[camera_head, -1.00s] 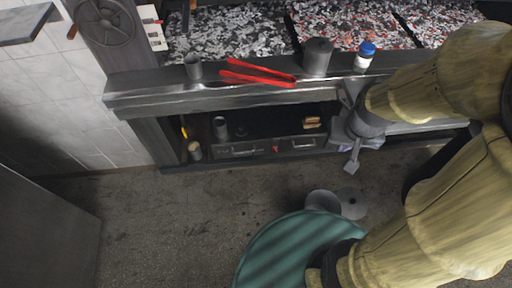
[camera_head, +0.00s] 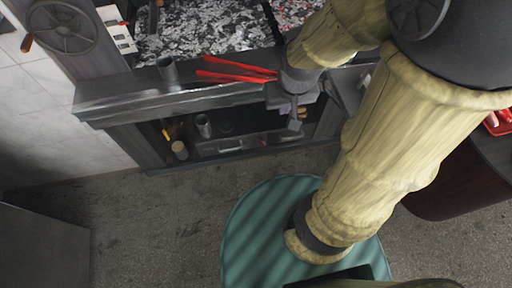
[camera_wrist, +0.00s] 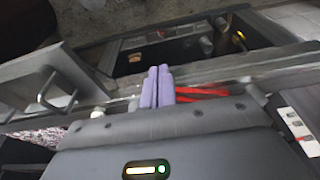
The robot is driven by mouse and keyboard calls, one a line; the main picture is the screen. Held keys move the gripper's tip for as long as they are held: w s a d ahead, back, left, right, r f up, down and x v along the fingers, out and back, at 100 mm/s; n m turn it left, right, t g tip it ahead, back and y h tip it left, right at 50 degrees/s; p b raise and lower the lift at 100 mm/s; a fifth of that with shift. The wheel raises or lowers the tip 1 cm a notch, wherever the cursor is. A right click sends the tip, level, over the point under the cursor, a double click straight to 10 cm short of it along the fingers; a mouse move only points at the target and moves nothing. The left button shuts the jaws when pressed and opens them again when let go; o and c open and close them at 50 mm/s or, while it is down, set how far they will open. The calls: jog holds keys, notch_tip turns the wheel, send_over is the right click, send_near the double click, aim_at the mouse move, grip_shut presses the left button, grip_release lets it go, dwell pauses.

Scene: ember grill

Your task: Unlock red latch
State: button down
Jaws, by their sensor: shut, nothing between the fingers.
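A small red piece (camera_head: 263,141), likely the red latch, shows faintly on the front of the dark drawer unit (camera_head: 232,146) in the open bay under the grill counter. My gripper (camera_head: 294,124) hangs in front of the counter edge, above and right of that piece, and covers the right part of the unit. In the wrist view its two lavender fingers (camera_wrist: 157,86) are together, with nothing between them.
A metal cup (camera_head: 203,126) and a tan jar (camera_head: 180,150) stand in the bay. A grey panel with a metal handle (camera_wrist: 57,91) is beside my fingers.

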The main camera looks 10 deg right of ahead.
jog(key=w+a+f+n+t+h+b, duration=0.15)
jog(key=w+f+b, duration=0.6)
jog(key=f, duration=0.75)
jog(key=w+f+n+t+h+b, duration=0.15)
jog(key=w+f+b, duration=0.35)
jog(key=f+b, duration=0.85)
jog(key=w+a+f+n+t+b, duration=0.1)
jog(key=w+f+n+t+b, duration=0.35)
jog(key=f, duration=1.35)
notch_tip(320, 180, down, 34)
jog(key=a+n+t+y+b, duration=0.1)
jog(key=n+t+y+b, duration=0.1)
jog(key=n+t+b, duration=0.6)
jog(key=n+b, duration=0.7)
jog(key=b, duration=1)
jog(key=shift+w+a+b, duration=0.3)
jog(key=shift+b, duration=0.1)
